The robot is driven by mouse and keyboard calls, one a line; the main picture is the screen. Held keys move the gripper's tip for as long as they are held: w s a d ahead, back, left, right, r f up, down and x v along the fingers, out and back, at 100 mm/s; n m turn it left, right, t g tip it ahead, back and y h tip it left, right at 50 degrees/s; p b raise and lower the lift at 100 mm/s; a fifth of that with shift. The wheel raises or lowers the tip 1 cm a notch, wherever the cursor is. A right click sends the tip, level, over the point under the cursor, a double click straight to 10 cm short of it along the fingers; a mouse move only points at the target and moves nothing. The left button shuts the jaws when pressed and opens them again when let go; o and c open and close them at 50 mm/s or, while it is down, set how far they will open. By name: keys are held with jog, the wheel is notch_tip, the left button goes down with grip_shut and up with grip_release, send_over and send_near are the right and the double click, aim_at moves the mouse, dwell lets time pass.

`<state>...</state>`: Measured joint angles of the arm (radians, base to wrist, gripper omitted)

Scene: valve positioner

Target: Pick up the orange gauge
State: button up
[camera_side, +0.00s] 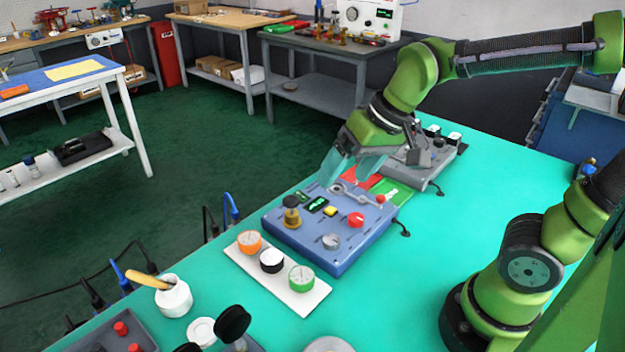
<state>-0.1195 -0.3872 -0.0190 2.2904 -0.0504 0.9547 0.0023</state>
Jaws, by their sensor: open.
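The orange gauge (249,242) is a small round dial with an orange rim and a pale face. It stands at the left end of a white tray (268,280) on the teal table. A black gauge and a green gauge stand beside it in a row on the same tray. My gripper (350,172) is open and empty, with pale teal fingers. It hangs above the far edge of the blue control box, behind and to the right of the orange gauge, well apart from it. The fingertips partly cover the far side of the box.
The blue control box (350,247) with knobs and a display stands right behind the tray. The black gauge (271,261) and the green gauge (301,278) are close neighbours. A white jar (174,297) with a wooden handle stands front left. Bare table (420,260) lies to the right.

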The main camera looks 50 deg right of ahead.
jog(key=w+a+f+g, duration=0.2)
jog(key=w+a+g, duration=0.15)
jog(key=w, duration=0.55)
jog(key=g+h, duration=0.1)
jog(key=h, duration=0.1)
send_over(248, 237)
notch_tip(248, 237, down, 4)
jog(key=r, duration=0.1)
notch_tip(248, 237, down, 17)
jog(key=shift+d+r, duration=0.1)
jog(key=shift+r, duration=0.05)
jog(key=c, duration=1.2)
jog(key=shift+r, duration=0.1)
